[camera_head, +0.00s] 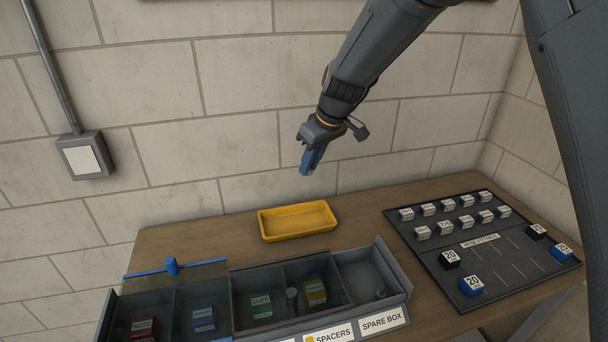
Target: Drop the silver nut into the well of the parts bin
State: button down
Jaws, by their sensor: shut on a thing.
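My gripper (313,160) points down, high above the back of the table, in front of the wall. Its blue fingers are close together; what they hold is too small or hidden to make out. I cannot clearly identify the silver nut. The grey parts bin (396,272) stands at the front of the table, below my gripper, with several compartments. Other compartments hold red, blue, green and yellow labelled blocks.
A yellow tray (298,221), empty, lies behind the bin. A clear lid (205,270) with a blue handle (172,266) stands over the bin's left compartments. A dark board (497,255) with labelled blocks lies at right. Bare table shows between tray and board.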

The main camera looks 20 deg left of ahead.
aim_at(358, 314)
jog(key=k, duration=0.95)
